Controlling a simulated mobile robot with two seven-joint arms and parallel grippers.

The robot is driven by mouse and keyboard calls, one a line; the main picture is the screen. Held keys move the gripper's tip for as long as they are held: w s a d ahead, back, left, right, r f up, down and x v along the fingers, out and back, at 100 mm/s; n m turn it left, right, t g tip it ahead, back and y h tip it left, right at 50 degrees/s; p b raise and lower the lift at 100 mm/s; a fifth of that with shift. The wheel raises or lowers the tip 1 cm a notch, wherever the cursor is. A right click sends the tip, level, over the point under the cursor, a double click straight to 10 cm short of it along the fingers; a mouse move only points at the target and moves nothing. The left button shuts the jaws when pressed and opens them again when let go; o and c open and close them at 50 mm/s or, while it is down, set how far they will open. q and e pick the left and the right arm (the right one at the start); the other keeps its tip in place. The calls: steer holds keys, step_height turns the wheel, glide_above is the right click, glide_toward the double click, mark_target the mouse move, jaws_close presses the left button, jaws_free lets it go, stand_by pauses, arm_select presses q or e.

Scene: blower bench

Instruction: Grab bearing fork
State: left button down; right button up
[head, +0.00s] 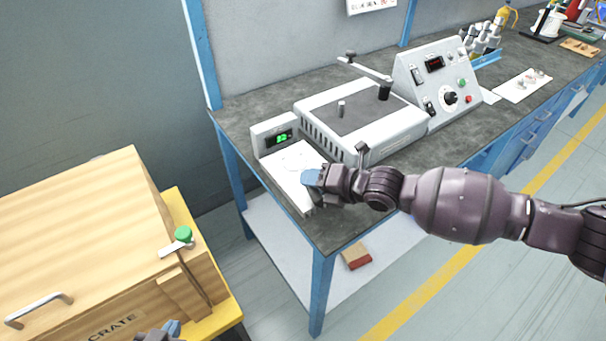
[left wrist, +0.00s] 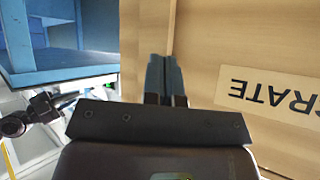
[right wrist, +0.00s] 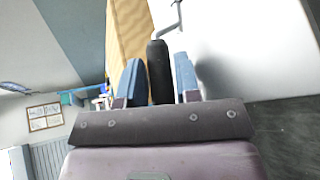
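A black handle (right wrist: 160,75) with a bent grey metal rod (right wrist: 170,18) beyond it shows in the right wrist view; it looks like the bearing fork. My right gripper (right wrist: 158,80) has its two blue fingers on either side of the handle, apart, with a narrow gap visible beside it. In the head view the right gripper (head: 313,179) is over the front of the white scale (head: 296,172), and it hides the handle there. My left gripper (left wrist: 165,75) is shut and empty beside the wooden crate; only its tip shows in the head view (head: 165,333).
Behind the scale are a grey flat-topped unit (head: 350,112) and a control box (head: 440,80). A small box (head: 355,256) lies on the lower shelf.

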steer(key=shift+r, duration=0.1)
jaws_close()
